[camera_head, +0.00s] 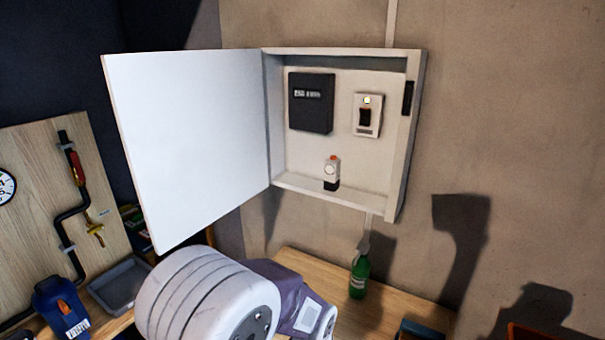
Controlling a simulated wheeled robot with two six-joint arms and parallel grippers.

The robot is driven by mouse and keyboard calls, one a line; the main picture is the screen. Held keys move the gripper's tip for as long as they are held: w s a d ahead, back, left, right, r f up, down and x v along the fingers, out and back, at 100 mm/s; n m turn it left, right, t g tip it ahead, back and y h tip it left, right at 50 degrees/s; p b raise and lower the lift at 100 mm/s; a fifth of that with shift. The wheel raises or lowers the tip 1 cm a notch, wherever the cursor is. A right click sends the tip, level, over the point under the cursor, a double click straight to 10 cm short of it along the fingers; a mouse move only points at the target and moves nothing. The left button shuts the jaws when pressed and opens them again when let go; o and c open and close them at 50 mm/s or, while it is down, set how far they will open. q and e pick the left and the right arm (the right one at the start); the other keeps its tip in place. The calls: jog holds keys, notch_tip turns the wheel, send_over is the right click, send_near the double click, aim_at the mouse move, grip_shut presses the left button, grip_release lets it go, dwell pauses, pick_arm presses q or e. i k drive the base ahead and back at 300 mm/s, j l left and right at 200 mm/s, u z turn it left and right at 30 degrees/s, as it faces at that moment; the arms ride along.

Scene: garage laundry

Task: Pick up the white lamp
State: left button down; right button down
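I cannot make out a thing that is surely the white lamp. A small white device with a red top and a dark base (332,172) stands upright on the floor of the open wall cabinet (421,130); I cannot tell whether it is the lamp. A white and purple link of my arm fills the bottom middle, in front of the wooden worktop and well below the cabinet. Neither gripper shows.
The white cabinet door (190,145) stands open to the left. Inside are a black box (311,102) and a switch (367,115) with a lit yellow light. A green bottle (359,277), grey tray (120,284), blue tool (61,307) and pipe board (35,200) are below.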

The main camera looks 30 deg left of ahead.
aim_at(331, 175)
jog(key=u, duration=0.9)
jog(key=k+j+z, duration=0.1)
jog(key=j, duration=0.25)
jog(key=k+j+z, duration=0.1)
jog(key=j, duration=0.2)
jog(key=i+j+z, duration=0.15)
jog(key=j, duration=0.35)
jog(key=i+j+z, duration=0.2)
jog(key=j, duration=0.35)
jog(key=j+z, duration=0.15)
jog(key=j, duration=0.35)
